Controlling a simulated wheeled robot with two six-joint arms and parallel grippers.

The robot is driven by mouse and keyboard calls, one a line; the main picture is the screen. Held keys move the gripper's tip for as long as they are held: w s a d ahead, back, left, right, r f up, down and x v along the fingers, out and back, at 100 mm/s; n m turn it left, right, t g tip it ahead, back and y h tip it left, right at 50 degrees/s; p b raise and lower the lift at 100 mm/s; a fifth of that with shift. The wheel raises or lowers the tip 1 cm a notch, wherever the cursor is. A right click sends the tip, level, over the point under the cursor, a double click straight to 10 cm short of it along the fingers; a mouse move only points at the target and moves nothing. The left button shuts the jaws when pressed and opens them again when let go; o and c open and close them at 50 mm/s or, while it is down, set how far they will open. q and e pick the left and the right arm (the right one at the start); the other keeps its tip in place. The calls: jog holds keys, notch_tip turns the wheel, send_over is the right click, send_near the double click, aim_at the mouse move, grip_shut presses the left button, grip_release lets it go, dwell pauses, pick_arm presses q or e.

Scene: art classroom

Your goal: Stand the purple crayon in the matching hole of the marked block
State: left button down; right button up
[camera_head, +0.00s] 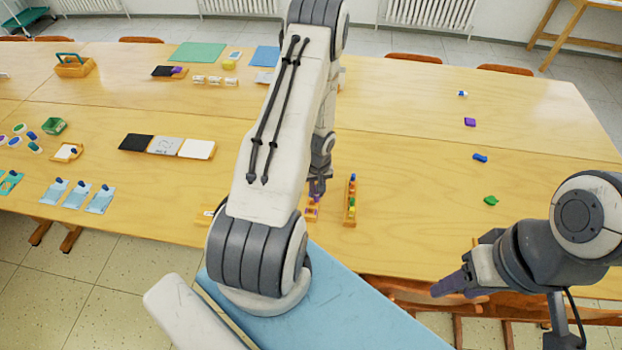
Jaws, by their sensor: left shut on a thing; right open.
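My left gripper (317,188) is shut at the near middle of the table, directly over a small orange-brown block (312,216). A little purple (313,201) shows just below its fingertips; this looks like the purple crayon, but it is tiny and partly hidden. I cannot tell whether its lower end is in a hole or above the block. A longer wooden block (350,214) stands just to the right, with blue, yellow and green pieces in a row. Any mark on the blocks is too small to read. My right gripper (450,285) is open and empty, off the table's front edge.
Small loose pieces lie at the right: white-blue (462,93), purple (470,122), blue (480,157) and green (490,200). A three-panel tray (166,146) lies left of my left arm.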

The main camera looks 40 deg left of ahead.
pick_arm(q)
jog(key=shift+n, duration=0.6)
jog(key=f+b, duration=0.1)
jog(key=f, duration=0.1)
jog(key=a+f+b, duration=0.1)
jog(key=f+b, duration=0.1)
jog(key=s+f+b, duration=0.1)
jog(key=f+b, duration=0.1)
jog(key=shift+a+f, duration=0.15)
jog(key=shift+a, duration=0.1)
pick_arm(e)
notch_tip(320, 180, down, 5)
jog(key=shift+s+r, duration=0.1)
jog(key=shift+r, duration=0.1)
pick_arm(q)
jog(key=shift+f+b, duration=1.4)
jog(key=shift+b, duration=0.3)
pick_arm(e)
jog(key=shift+f, duration=1.5)
dwell(0.7)
pick_arm(q)
jog(key=c, duration=0.7)
grip_release()
jog(key=shift+o, duration=1.1)
